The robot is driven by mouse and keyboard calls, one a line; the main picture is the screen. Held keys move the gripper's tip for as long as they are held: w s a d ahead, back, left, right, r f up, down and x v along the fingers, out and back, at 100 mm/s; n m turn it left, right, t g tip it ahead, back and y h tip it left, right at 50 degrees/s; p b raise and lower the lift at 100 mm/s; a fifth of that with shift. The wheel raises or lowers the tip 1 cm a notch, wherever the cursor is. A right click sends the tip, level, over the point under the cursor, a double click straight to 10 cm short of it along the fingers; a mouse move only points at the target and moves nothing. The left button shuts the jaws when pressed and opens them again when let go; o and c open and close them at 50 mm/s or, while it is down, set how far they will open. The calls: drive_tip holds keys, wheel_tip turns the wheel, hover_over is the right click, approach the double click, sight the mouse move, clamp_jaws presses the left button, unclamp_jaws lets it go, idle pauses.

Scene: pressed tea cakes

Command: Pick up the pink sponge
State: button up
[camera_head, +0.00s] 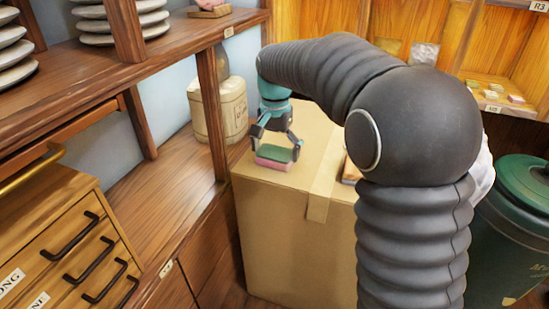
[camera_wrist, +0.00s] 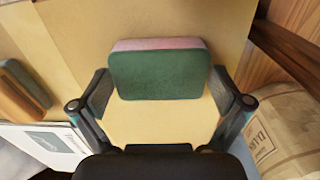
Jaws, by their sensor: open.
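The pink sponge (camera_head: 275,163) has a green scouring layer on top and lies on a cardboard box (camera_head: 300,230) near its left edge. In the wrist view the sponge (camera_wrist: 158,72) shows mostly its green face, with a pink strip along its far side. My gripper (camera_head: 276,152) is open and pointed down at the sponge, with one finger at each side of it in the head view. In the wrist view the fingers (camera_wrist: 164,92) stand apart, left and right of the sponge, with small gaps. I cannot tell exactly how high the fingertips are above the box.
A wooden-backed brush or block (camera_wrist: 22,92) and a white printed card (camera_wrist: 50,145) lie left in the wrist view. A cream canister (camera_head: 218,108) stands on the shelf beside the box. A shelf post (camera_head: 211,115) is close left. A green bin (camera_head: 520,200) stands right.

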sight(275, 151)
drive_tip(key=shift+f, duration=0.35)
drive_tip(key=shift+c, duration=0.3)
drive_tip(key=c, duration=0.3)
drive_tip(key=shift+r, duration=0.1)
drive_tip(key=shift+r, duration=0.6)
wheel_tip(275, 151, up, 3)
drive_tip(key=shift+f, duration=0.15)
drive_tip(key=w+d+r, duration=0.2)
drive_tip(key=d+r, duration=0.1)
drive_tip(key=d, duration=0.2)
drive_tip(key=w+d+r+p, duration=0.1)
drive_tip(key=w+d+r, duration=0.1)
drive_tip(key=d+r, duration=0.2)
drive_tip(key=shift+w+d, duration=0.4)
drive_tip(key=shift+d, duration=0.45)
